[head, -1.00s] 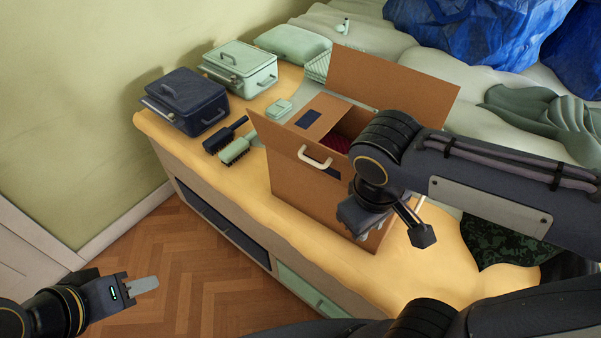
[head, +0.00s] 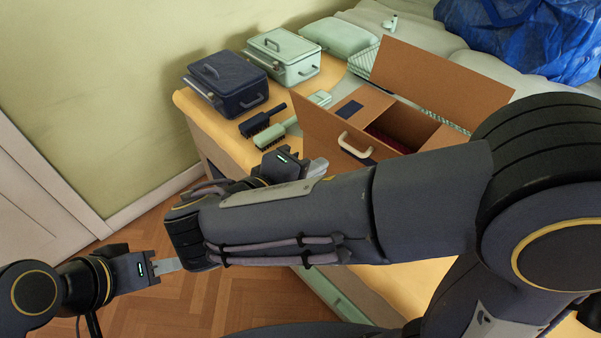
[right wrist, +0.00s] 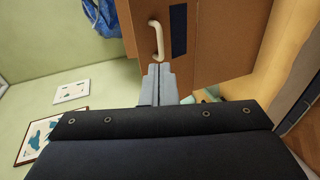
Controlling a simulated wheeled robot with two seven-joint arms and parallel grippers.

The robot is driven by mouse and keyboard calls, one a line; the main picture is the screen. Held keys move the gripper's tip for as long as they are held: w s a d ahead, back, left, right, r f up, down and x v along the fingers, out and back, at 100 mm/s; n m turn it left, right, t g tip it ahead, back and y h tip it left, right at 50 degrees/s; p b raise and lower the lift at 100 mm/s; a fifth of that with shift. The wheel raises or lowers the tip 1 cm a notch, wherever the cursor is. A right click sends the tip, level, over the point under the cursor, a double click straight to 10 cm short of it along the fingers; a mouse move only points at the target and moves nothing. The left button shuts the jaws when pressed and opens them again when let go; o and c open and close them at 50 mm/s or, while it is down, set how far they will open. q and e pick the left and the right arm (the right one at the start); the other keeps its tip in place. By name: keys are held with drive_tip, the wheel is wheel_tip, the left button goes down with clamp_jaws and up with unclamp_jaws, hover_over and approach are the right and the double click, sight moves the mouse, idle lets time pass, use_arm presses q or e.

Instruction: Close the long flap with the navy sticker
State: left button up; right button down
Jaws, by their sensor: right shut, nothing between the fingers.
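The cardboard box (head: 450,139) stands open on the cabinet top. Its far long flap (head: 440,84) is raised, and its near long flap (head: 318,118) stands up and leans outward. A navy sticker (head: 357,154) shows beside a pale handle (head: 352,146) on the near side; both also show in the right wrist view, sticker (right wrist: 178,30) and handle (right wrist: 157,38). My right gripper (head: 318,168) is shut and empty, just outside the near side. My left gripper (head: 168,265) is away over the floor; its finger gap is unclear.
A blue bag (head: 520,35) lies behind on the bed. My right arm hides the box's lower front.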

sight(350, 149)
drive_tip(key=x, duration=0.8)
drive_tip(key=shift+d, duration=0.1)
drive_tip(key=shift+w+p, duration=0.1)
drive_tip(key=shift+p, duration=0.2)
drive_tip(key=shift+w+d+r+g+y+p, duration=0.3)
drive_tip(key=shift+d+r+g+p, duration=0.1)
drive_tip(key=shift+r+p, duration=0.25)
drive_tip(key=w+d+r+g+y+p, duration=0.1)
drive_tip(key=w+d+g+y+p, duration=0.5)
drive_tip(key=p, duration=0.5)
drive_tip(key=w+d+y, duration=0.1)
drive_tip(key=w+d, duration=0.1)
drive_tip(key=d, duration=0.1)
drive_tip(key=shift+r+g+y+p, duration=0.15)
drive_tip(key=shift+g+y+p, duration=0.15)
drive_tip(key=shift+y+p, duration=0.1)
drive_tip(key=shift+r, duration=0.1)
